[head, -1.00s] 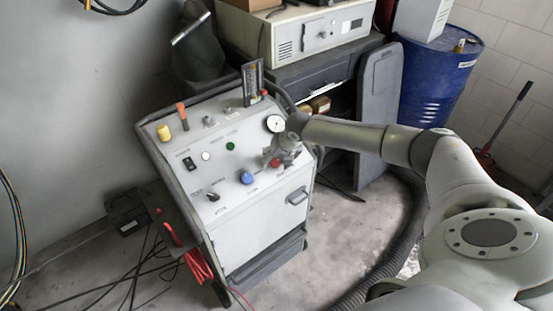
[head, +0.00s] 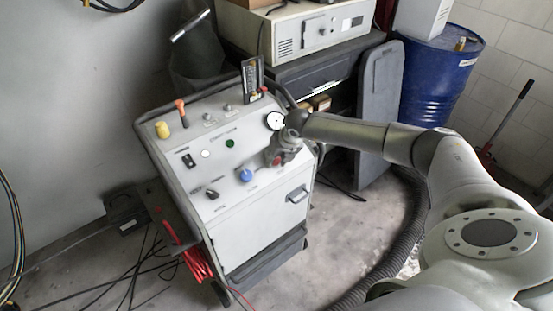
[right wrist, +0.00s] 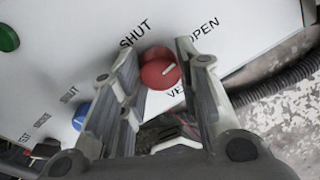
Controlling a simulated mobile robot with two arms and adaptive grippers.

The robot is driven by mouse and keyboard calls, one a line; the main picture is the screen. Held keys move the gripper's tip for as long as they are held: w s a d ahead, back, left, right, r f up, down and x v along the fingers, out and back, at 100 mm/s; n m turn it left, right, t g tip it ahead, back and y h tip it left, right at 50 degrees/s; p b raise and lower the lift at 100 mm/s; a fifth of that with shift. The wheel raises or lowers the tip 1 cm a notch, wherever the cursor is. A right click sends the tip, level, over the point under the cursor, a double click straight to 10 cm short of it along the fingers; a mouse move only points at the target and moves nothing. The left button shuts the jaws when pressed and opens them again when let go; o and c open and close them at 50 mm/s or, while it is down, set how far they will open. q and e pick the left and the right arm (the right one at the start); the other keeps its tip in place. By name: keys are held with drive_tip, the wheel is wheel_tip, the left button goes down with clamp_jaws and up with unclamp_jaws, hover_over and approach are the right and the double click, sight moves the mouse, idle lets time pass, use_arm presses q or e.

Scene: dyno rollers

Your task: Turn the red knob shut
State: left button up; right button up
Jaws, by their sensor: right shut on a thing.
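The red knob (right wrist: 159,68) sits on the white panel between the printed words SHUT on the left and OPEN on the right. The white line on its face slants up and right, to the OPEN side. My right gripper (right wrist: 160,75) has its two fingers on either side of the knob and is shut on it. In the head view my right gripper (head: 278,157) is at the panel's right side and largely hides the knob. My left gripper is not in view.
The panel tops a white wheeled cart (head: 252,235). A blue knob (head: 246,175), a green button (head: 230,143) and a round gauge (head: 275,121) are nearby. A grey cabinet and a blue drum (head: 437,80) stand behind. A dark hose lies on the floor at right.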

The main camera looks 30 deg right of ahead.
drive_tip(key=n+b, duration=0.2)
drive_tip(key=n, duration=0.1)
drive_tip(key=n+b, duration=0.1)
drive_tip(key=shift+f+b, duration=0.25)
drive_tip(key=shift+b, duration=0.15)
drive_tip(key=n+b, duration=0.4)
drive_tip(key=shift+n, duration=0.4)
drive_tip(key=n+b, duration=0.2)
drive_tip(key=n, duration=0.1)
drive_tip(key=shift+n+t+b, duration=0.3)
drive_tip(key=shift+b, duration=0.05)
drive_tip(key=shift+r+n+b, duration=0.15)
drive_tip(key=shift+n+b, duration=1.05)
drive_tip(key=shift+n, duration=0.7)
drive_tip(key=o, duration=1)
drive_tip(key=shift+s+r, duration=0.1)
drive_tip(key=v, duration=1.2)
